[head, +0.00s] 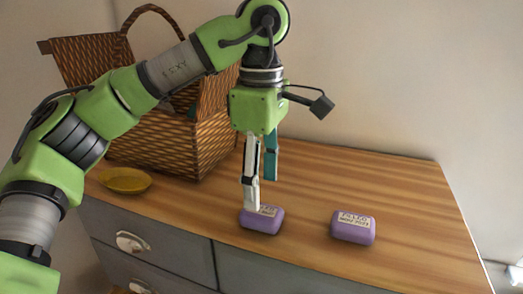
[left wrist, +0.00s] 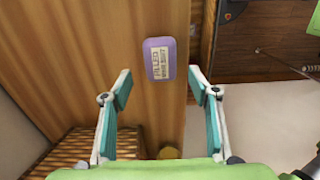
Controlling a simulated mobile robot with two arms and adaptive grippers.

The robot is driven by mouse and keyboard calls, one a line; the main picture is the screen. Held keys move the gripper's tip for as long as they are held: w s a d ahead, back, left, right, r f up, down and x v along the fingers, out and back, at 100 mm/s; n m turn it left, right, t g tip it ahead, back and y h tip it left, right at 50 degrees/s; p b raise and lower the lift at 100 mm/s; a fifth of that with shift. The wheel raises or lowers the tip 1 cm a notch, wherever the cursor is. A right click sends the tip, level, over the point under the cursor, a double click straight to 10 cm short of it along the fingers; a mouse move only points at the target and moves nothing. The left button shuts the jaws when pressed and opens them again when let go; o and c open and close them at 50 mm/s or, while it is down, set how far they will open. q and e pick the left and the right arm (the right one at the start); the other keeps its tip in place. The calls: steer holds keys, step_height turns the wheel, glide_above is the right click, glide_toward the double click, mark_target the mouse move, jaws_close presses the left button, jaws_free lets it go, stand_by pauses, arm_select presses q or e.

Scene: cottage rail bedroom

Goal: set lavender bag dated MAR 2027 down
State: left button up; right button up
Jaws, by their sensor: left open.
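A lavender bag (head: 262,227) lies flat on the wooden dresser top (head: 400,185). My left gripper (head: 261,194) is just above it, open, pointing down. Its near white finger overlaps part of the label. In the left wrist view a lavender bag (left wrist: 160,58) lies clear of the open left gripper (left wrist: 160,88), centred beyond the fingertips. Its label shows FILLED and a date that looks like MAR 2027. A second lavender bag (head: 353,227) lies to the right on the dresser top. Its date is too small to read surely. My right gripper is not in view.
A woven basket (head: 215,137) with a raised handle stands at the back left of the dresser top. A yellow dish (head: 125,180) lies in front of it. The right and back of the top are clear. Grey drawers (head: 180,253) face front.

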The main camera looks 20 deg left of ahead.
mark_target(262, 210)
arm_select(q)
step_height(262, 210, up, 6)
steer(key=shift+r+p, duration=0.2)
steer(key=shift+p, duration=0.2)
stand_by(0.3)
